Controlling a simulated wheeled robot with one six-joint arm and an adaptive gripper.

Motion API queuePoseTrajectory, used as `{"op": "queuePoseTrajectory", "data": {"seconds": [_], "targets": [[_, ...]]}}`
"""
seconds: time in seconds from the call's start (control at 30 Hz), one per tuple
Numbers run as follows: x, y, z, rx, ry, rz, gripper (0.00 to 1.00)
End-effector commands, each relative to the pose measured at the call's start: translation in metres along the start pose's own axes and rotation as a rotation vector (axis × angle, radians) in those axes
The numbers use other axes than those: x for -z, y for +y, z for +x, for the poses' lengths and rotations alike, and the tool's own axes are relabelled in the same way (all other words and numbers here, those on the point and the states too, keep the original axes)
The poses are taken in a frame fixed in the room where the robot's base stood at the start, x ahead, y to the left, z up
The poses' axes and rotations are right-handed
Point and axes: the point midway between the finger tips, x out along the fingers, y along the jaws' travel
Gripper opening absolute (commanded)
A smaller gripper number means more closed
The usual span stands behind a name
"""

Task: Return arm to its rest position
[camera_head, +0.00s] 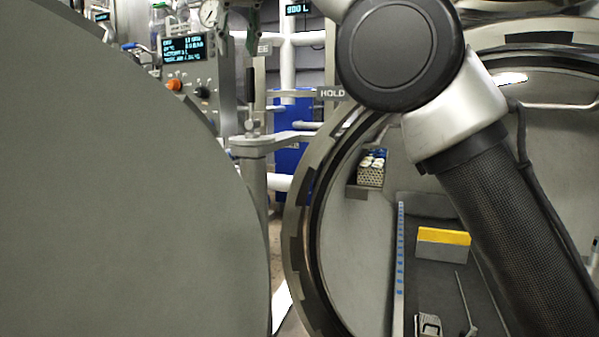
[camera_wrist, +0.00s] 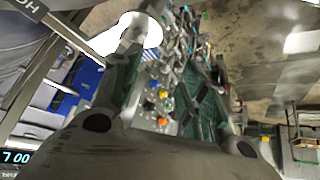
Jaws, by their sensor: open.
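My arm crosses the right side of the head view, in front of the round opening of the autoclave vessel (camera_head: 299,235). My gripper is outside the head view. Beyond the fingers are a control panel with coloured knobs and some blurred fittings.
A large grey round door (camera_head: 120,190) fills the left of the head view. Behind it are a control panel (camera_head: 188,50) and a gauge (camera_head: 209,13). Inside the vessel are a yellow-topped grey block (camera_head: 443,243) and a small crate (camera_head: 370,172). My arm hides part of the interior.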

Motion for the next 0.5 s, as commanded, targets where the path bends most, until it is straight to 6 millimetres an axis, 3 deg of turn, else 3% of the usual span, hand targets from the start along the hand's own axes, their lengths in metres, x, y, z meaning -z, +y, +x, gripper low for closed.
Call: {"op": "queuePoseTrajectory", "data": {"seconds": [0.2, 0.3, 0.43, 0.5], "targets": [[-0.012, -0.022, 0.046, 0.018, -0.051, -0.123, 0.42], [-0.023, -0.022, 0.065, 0.029, -0.076, -0.175, 0.42], [-0.044, -0.005, 0.089, 0.043, -0.116, -0.226, 0.42], [-0.063, 0.016, 0.103, 0.049, -0.142, -0.245, 0.42]]}}
